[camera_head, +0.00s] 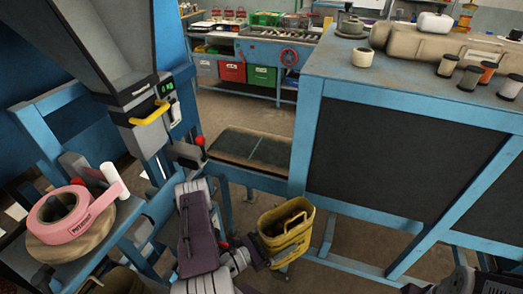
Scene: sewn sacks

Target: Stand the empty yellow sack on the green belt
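The yellow sack (298,240) is in the lower middle of the head view, open at the top with a dark inside, and slightly tilted. My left gripper (268,250) is at the sack's left side and appears shut on it; the fingertips are partly hidden. The sack appears to hang low, below the level of the belt and in front of the blue bench. The green belt (253,148) is a short, dark green flat surface above and left of the sack, and it is bare. Only parts of my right arm show at the bottom right; its gripper is out of view.
A blue bench (400,112) with rolled sacks and spools stands right of the belt. A grey hopper with a yellow handle (150,113) is left of it. A red-knobbed lever (200,141) stands at the belt's left end. A pink tape roll (72,214) lies at left.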

